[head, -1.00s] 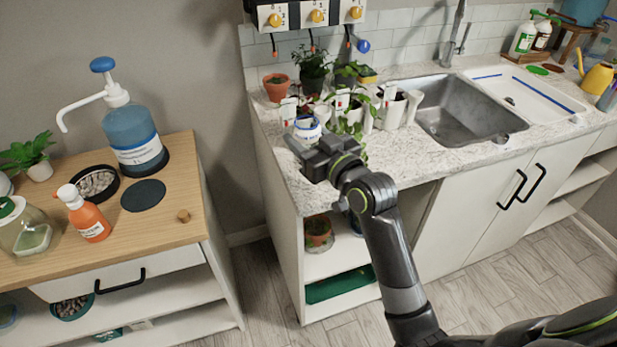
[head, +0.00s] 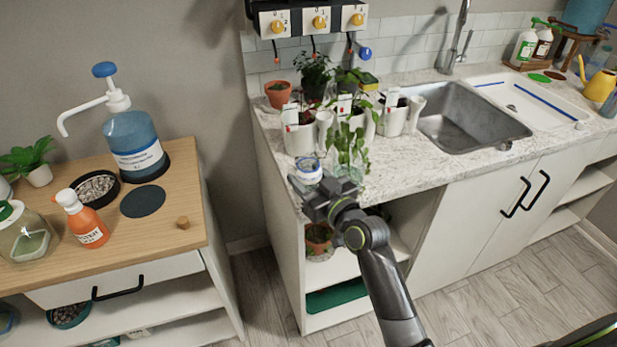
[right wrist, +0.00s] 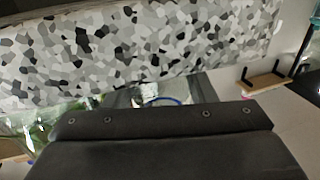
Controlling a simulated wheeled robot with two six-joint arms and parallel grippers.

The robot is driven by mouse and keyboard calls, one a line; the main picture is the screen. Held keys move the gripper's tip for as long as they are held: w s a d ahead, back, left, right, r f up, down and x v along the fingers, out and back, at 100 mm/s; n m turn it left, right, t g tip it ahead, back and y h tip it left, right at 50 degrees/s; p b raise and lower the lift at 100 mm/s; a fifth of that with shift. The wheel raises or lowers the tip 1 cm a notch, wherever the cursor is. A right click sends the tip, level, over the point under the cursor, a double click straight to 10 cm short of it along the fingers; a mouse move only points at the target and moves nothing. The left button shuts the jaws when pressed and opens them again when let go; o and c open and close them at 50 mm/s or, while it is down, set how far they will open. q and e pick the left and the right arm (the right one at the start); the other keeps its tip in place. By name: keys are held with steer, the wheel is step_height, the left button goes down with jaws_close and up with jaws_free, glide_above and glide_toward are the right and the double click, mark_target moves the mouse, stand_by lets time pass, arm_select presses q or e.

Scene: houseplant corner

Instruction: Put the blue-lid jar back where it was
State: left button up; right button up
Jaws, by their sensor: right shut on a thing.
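The blue-lid jar (head: 308,168) is small, with blue and white showing at its top, at the front left edge of the speckled counter in the head view. My right gripper (head: 310,184) is shut on it, reaching in from the front. The fingers hide its lower part, so I cannot tell whether it touches the counter. In the right wrist view, a blue curved rim (right wrist: 168,101) shows just beyond my dark gripper body, most of the jar being hidden. My left gripper is out of view.
Potted plants (head: 347,150) and white pots stand close behind the jar on the counter (head: 440,165). The sink (head: 465,120) is to the right. Open shelves (head: 335,272) lie below. A wooden cabinet (head: 175,235) with bottles stands left, across a floor gap.

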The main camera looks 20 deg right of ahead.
steer(key=shift+f, duration=0.1)
steer(key=o, duration=0.8)
steer(key=shift+r, duration=0.25)
steer(key=b+v, duration=0.1)
steer(key=v, duration=1.1)
steer(key=shift+f, duration=0.1)
